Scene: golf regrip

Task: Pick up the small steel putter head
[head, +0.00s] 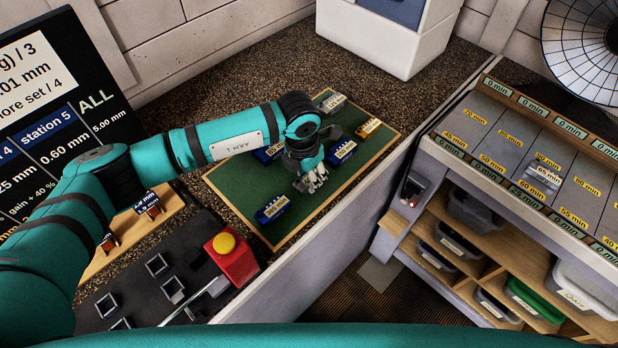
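Several small putter heads with pale labels lie on a green mat (322,204) with a wooden edge. A grey, steel-looking head (333,103) lies at the mat's far end. Blue heads lie at the near left (271,209), at the middle right (343,151) and partly behind my arm (267,154). A brass-coloured head (368,128) lies near the right edge. My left gripper (311,183) points down over the middle of the mat, between the near blue head and the middle-right one. Its fingertips are too small to show whether they are open or hold anything. My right gripper is out of view.
A red box with a yellow button (229,258) and a dark rack with square sockets (165,285) stand at the near left. A dark sign (60,120) stands at left. A white box (385,35) is behind the mat. A shelf unit with timed grey slots (530,150) stands right, across a gap.

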